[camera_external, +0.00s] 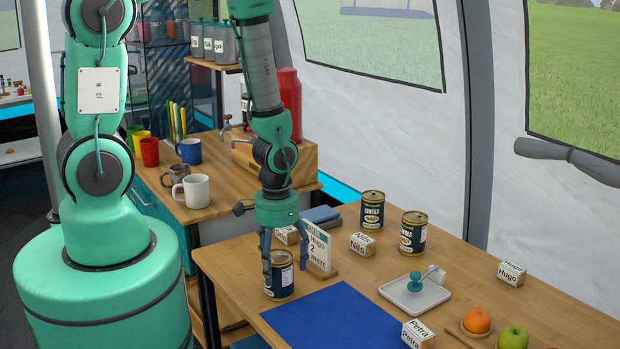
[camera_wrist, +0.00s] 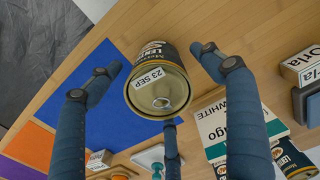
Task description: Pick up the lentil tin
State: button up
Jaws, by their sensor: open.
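A dark blue lentil tin (camera_external: 280,286) with a gold rim stands on the wooden table beside the blue mat (camera_external: 335,318). My gripper (camera_external: 284,262) is over it, pointing down, with its fingers open around the tin's upper part. In the wrist view the tin (camera_wrist: 158,78) shows its lid with a ring pull and a "23 SEP" label. It sits between the spread blue fingers (camera_wrist: 160,72), with gaps visible on both sides. Two similar lentil tins, one (camera_external: 372,210) behind the other (camera_external: 413,233), stand further back on the table.
A "Hugo 2 WHITE" card (camera_external: 319,248) stands close right of my gripper. Name blocks, including Nils (camera_external: 362,244), are nearby. A grey tray with a green-handled item (camera_external: 414,293) and fruit (camera_external: 477,320) are to the right. Mugs (camera_external: 192,190) stand on the left counter.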

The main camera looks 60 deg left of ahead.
aim_at(279, 276)
jog(key=shift+f+b, duration=0.45)
jog(key=shift+f, duration=1.4)
jog(key=c, duration=1.7)
jog(key=shift+r, duration=0.1)
jog(key=shift+r+p, duration=1.3)
jog(key=shift+r, duration=3.65)
